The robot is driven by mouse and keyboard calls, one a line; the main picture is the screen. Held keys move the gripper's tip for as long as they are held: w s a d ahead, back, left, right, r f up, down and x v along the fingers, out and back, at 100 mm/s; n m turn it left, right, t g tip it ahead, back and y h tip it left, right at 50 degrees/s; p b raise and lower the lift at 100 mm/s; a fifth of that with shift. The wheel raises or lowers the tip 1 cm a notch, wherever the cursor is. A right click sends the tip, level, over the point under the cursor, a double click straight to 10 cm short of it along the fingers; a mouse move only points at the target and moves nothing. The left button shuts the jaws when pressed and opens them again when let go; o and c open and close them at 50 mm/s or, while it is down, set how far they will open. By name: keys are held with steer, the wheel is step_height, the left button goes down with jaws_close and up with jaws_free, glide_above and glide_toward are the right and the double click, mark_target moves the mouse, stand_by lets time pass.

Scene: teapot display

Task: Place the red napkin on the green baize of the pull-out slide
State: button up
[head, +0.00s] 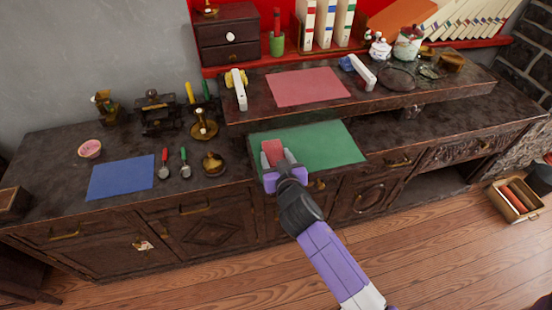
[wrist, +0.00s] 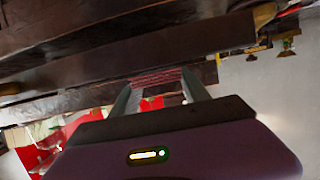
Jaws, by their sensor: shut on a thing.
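The red napkin (head: 272,150) is a small folded-looking red piece between my gripper's fingertips, over the left part of the green baize. It also shows in the wrist view (wrist: 157,78) between the two grey fingers. My gripper (head: 276,158) is shut on it. The green baize (head: 328,147) covers the top of the pull-out slide, which sticks out from under the raised shelf. I cannot tell whether the napkin touches the baize or is held just above it.
A pink mat (head: 307,87) lies on the raised shelf (head: 255,108) behind the slide. The right part of the baize is clear.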

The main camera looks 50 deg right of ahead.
steer(key=shift+f, duration=0.15)
steer(key=shift+f, duration=0.15)
steer(key=o, duration=1.4)
